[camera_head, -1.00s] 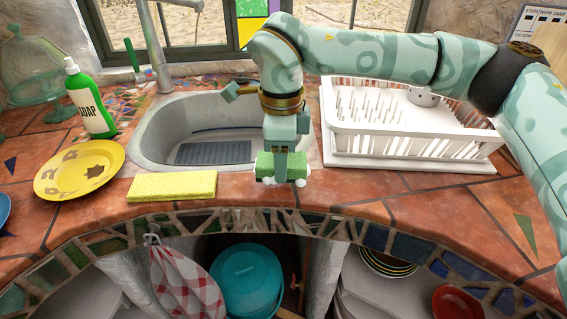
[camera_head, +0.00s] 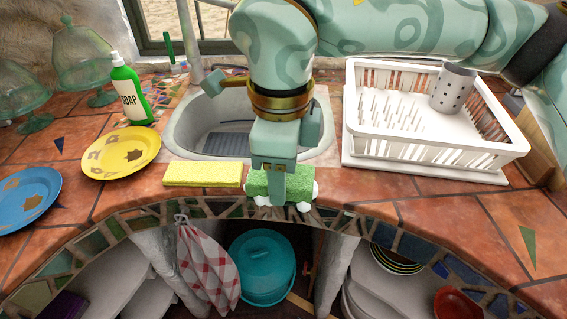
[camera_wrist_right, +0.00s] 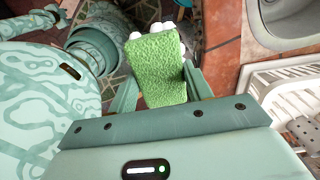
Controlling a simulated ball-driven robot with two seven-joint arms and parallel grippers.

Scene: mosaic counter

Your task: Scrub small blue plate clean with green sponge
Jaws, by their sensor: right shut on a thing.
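The green sponge (camera_head: 299,187) is held in my right gripper (camera_head: 282,192), above the counter's front edge by the sink. It has white foam blobs on its edge. The right wrist view shows the sponge (camera_wrist_right: 157,70) gripped between the two fingers of my right gripper (camera_wrist_right: 158,85). The small blue plate (camera_head: 28,199) lies on the counter at the far left, with brown stains on it. My right gripper is well to the right of the plate. My left gripper is not in view.
A yellow plate (camera_head: 112,160) with brown stains and a yellow sponge (camera_head: 202,174) lie between the blue plate and my gripper. A soap bottle (camera_head: 131,97) stands behind. The sink (camera_head: 187,135) is behind my gripper, with a white dish rack (camera_head: 420,155) to the right.

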